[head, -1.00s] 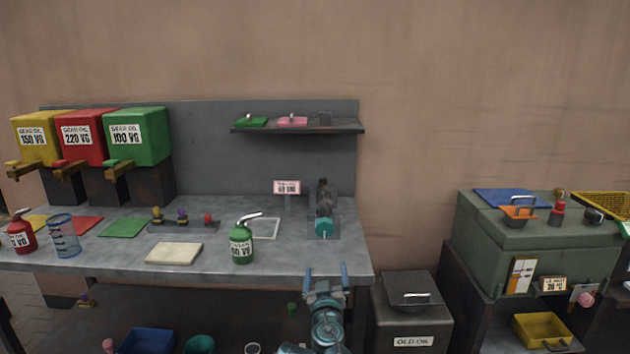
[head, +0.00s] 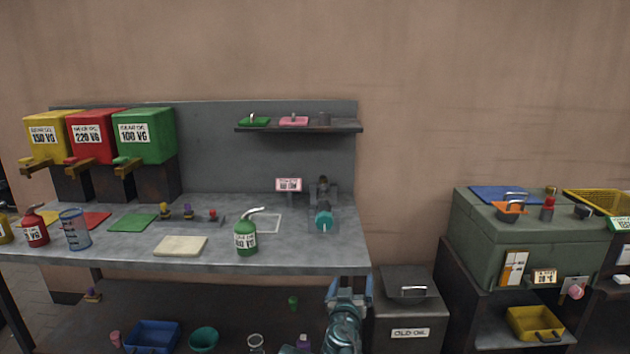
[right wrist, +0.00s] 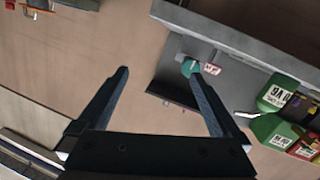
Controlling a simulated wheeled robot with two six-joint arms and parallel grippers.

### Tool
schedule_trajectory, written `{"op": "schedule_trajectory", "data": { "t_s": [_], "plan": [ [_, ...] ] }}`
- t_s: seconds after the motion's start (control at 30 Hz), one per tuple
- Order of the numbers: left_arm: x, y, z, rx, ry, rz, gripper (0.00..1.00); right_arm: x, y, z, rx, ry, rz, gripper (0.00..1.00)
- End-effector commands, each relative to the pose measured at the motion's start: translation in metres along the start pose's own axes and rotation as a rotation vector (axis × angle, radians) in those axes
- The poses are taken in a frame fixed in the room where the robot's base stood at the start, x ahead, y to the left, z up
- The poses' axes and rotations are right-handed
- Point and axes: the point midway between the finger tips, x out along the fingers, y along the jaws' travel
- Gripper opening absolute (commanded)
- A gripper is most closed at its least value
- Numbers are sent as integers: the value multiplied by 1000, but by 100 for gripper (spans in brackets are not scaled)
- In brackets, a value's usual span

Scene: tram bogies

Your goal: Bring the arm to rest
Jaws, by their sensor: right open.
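My right gripper (head: 349,285) is in the lower middle of the head view, in front of the workbench's front edge near its right end. In the right wrist view its two fingers (right wrist: 160,95) stand wide apart with nothing between them. The grey workbench (head: 210,250) lies behind it. A green oil can (head: 246,240) with a curved spout stands upright on the bench, left of and apart from the gripper.
A lidded old oil bin (head: 407,310) stands close right of the gripper. Beyond it is a green cabinet (head: 490,240) with tools on top. A lower shelf under the bench holds a blue tray (head: 152,336) and a teal bowl (head: 204,339).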

Motion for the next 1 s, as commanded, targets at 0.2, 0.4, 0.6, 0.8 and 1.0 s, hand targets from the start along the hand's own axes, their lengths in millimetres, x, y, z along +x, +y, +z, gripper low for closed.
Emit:
{"op": "schedule_trajectory", "data": {
  "t_s": [0.2,0.4,0.6,0.8,1.0],
  "plan": [
    [0,0,0,0,0,0,50,-1,46,48,12,-199,119,100],
    [0,0,0,0,0,0,50,-25,89,126,16,-548,187,100],
    [0,0,0,0,0,0,50,-76,95,196,17,-937,84,100],
    [0,0,0,0,0,0,50,-117,83,225,23,-1162,-82,100],
    [0,0,0,0,0,0,50,-153,68,236,33,-1311,-270,100]
  ]
}}
